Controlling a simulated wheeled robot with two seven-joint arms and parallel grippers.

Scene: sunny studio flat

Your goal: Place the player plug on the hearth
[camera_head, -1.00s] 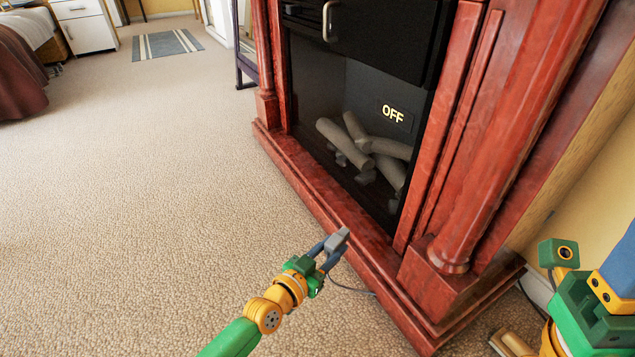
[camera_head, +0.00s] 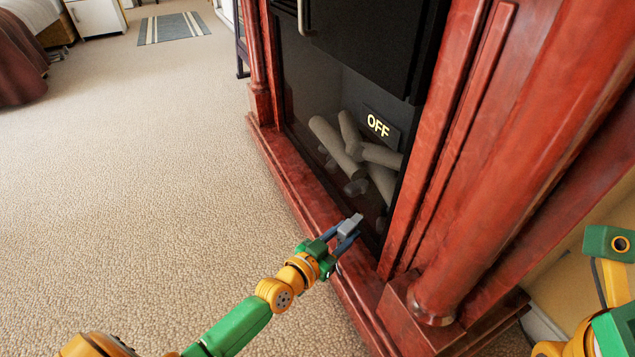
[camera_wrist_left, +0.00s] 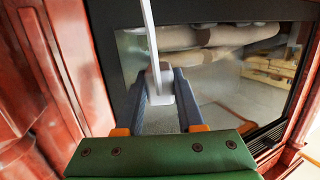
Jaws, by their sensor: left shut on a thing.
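My left gripper (camera_head: 346,232) is shut on the small grey player plug (camera_head: 351,222) and holds it over the hearth (camera_head: 293,180), the red wooden ledge along the fireplace's base. In the left wrist view the plug (camera_wrist_left: 160,85) shows pale grey between the two blue-grey fingers, with its light cable (camera_wrist_left: 148,30) rising to the top edge. The plug is close to the dark glass front. I cannot tell whether it touches the ledge. Of my right arm only green and yellow parts show at the lower right; its fingers are not visible.
Open carpet (camera_head: 150,190) lies to the left. A bed, a white cabinet (camera_head: 95,17) and a striped rug (camera_head: 173,28) are farther back.

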